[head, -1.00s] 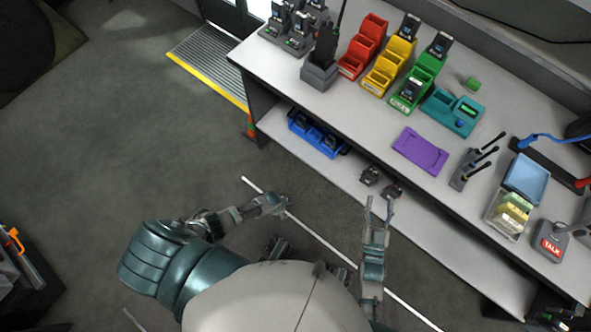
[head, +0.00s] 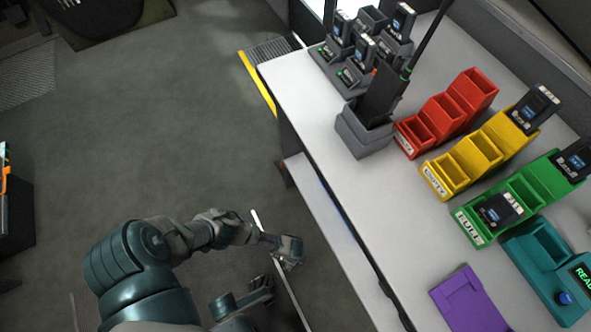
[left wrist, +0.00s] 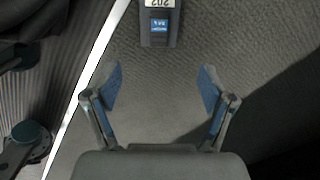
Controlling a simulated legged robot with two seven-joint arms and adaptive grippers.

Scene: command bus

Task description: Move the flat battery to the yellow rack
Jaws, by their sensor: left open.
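The yellow rack (head: 480,151) stands on the bench in the head view. A dark battery (head: 533,108) is in its back slot, and its front two slots look empty. My left gripper (head: 290,252) is over the floor, away from the bench. In the left wrist view my left gripper (left wrist: 160,92) is open and empty. A dark battery with a blue screen and white label (left wrist: 158,22) shows beyond its fingertips, apart from them, cut off by the top edge. I cannot tell whether it is the flat one. My right gripper cannot be made out.
A green rack (head: 530,196) holds two batteries. A red rack (head: 450,108) looks empty. A radio stands in a grey holder (head: 362,135) near a charger (head: 345,70) with several batteries. A teal tester (head: 535,255) and purple tray (head: 468,300) lie nearby. The bench edge is close.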

